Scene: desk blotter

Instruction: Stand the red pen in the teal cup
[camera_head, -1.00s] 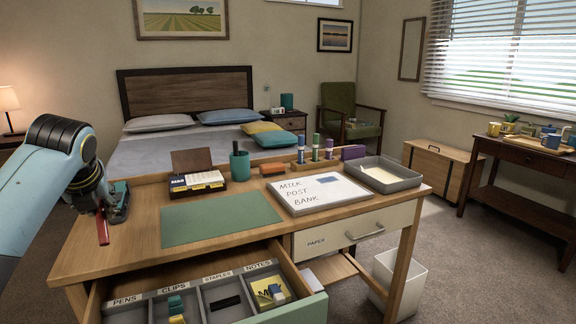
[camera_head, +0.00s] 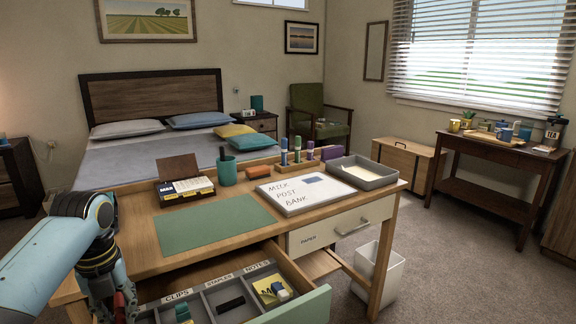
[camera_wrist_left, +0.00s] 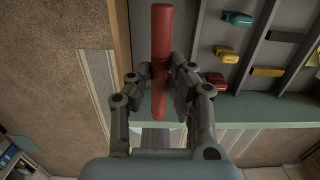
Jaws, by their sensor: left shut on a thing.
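My left gripper (camera_wrist_left: 160,80) is shut on the red pen (camera_wrist_left: 161,38), gripping it around its middle; the pen runs lengthwise between the fingers in the left wrist view. In the head view the gripper is low at the left, near the open drawer's left end, with a bit of red showing; much of it is hidden by my own arm. The teal cup (camera_head: 227,173) stands upright on the desk behind the green blotter, with a dark pen-like thing sticking out of it. My right gripper is not in view.
The open drawer (camera_head: 304,305) has compartments with clips, staples and notes. The green blotter (camera_head: 215,224) is bare.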

